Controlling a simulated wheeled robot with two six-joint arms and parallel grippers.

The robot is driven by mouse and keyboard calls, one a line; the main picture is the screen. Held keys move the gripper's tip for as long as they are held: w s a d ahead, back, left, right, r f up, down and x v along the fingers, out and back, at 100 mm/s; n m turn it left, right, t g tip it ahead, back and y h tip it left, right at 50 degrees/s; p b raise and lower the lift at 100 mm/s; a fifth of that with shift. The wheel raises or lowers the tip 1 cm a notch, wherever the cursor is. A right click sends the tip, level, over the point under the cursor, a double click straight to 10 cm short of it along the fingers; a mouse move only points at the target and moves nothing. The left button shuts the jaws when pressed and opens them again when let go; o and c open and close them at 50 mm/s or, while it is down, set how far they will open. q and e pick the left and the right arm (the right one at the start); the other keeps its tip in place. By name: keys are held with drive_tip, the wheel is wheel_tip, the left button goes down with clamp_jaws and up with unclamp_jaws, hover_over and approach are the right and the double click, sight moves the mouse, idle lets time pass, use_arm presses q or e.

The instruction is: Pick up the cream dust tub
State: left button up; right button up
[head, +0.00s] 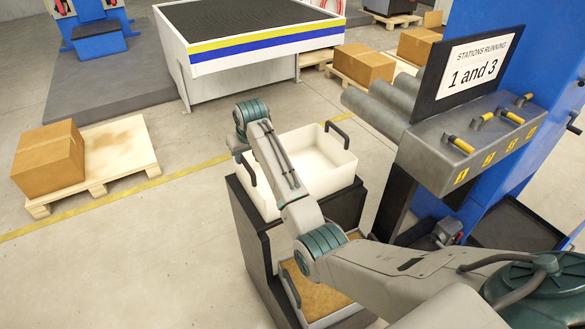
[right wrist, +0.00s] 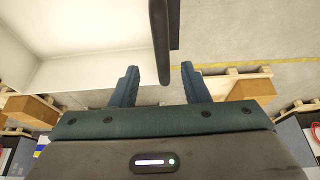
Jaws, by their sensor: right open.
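The cream dust tub (head: 315,160) is an open, empty-looking box with a dark handle at each of two opposite ends. It sits on top of a black stand. My right gripper (right wrist: 160,68) is at its left end in the head view, where my own wrist partly hides it. In the right wrist view the tub (right wrist: 90,25) fills the upper left, and its dark handle (right wrist: 161,40) reaches down between the two open fingertips, with gaps on both sides. My left gripper is out of view.
A second tub (head: 350,312) with brown dust sits low in the black stand (head: 255,245), partly behind my arm. A grey machine with rollers (head: 380,110) and yellow-handled levers stands right of the tub. A cardboard box (head: 47,160) on a pallet is at left; floor between is clear.

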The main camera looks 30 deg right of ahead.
sight(245, 162)
drive_tip(key=shift+w+f, duration=0.2)
drive_tip(key=shift+f, duration=0.5)
drive_tip(key=p+x, duration=0.1)
drive_tip(key=x, duration=0.3)
drive_tip(key=shift+s+a+f+p, duration=0.1)
drive_tip(key=shift+a+f+p, duration=0.05)
drive_tip(key=shift+f+p, duration=0.15)
drive_tip(key=shift+w+f, duration=0.25)
drive_tip(key=shift+f, duration=0.3)
drive_tip(key=shift+f+p, duration=0.2)
drive_tip(key=shift+p, duration=0.1)
clamp_jaws()
idle(0.6)
